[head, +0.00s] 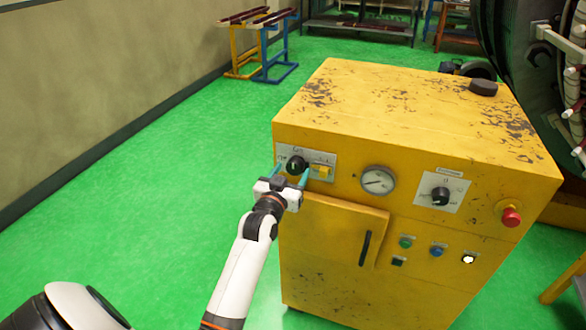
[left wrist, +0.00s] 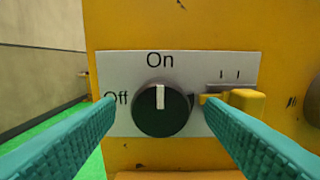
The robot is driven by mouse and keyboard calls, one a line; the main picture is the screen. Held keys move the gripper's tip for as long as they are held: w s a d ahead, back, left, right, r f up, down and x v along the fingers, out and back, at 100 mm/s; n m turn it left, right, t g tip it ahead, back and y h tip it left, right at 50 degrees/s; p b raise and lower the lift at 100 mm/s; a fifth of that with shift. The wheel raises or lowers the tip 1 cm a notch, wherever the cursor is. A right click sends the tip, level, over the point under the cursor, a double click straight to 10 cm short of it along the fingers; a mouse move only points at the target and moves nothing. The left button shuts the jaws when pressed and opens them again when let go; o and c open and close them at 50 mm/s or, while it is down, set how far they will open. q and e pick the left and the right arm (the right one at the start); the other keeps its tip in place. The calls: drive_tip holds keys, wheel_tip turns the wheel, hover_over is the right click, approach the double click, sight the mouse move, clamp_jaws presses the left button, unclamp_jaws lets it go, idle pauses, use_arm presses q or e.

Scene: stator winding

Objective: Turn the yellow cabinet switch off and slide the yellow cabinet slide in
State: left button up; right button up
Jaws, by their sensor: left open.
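The yellow cabinet (head: 400,110) stands on the green floor. Its black rotary switch (head: 296,165) sits on a light plate at the upper left of the front. In the left wrist view the switch (left wrist: 162,108) has its white mark pointing up to "On"; "Off" is printed at its left. The yellow slide (head: 321,170) is right of the switch on the same plate. It also shows in the left wrist view (left wrist: 245,100), partly hidden by a finger. My left gripper (head: 290,176) is open in front of the plate, its teal fingers on either side of the switch. My right gripper is not in view.
The cabinet front also has a gauge (head: 378,181), a second black knob (head: 440,196), a red button (head: 511,216), small buttons and a door handle (head: 365,248). A dark round machine stands at the right. The floor left of the cabinet is clear.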

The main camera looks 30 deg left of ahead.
use_arm(q)
drive_tip(key=shift+x, duration=0.9)
drive_tip(key=c, duration=1)
drive_tip(key=shift+o, duration=0.2)
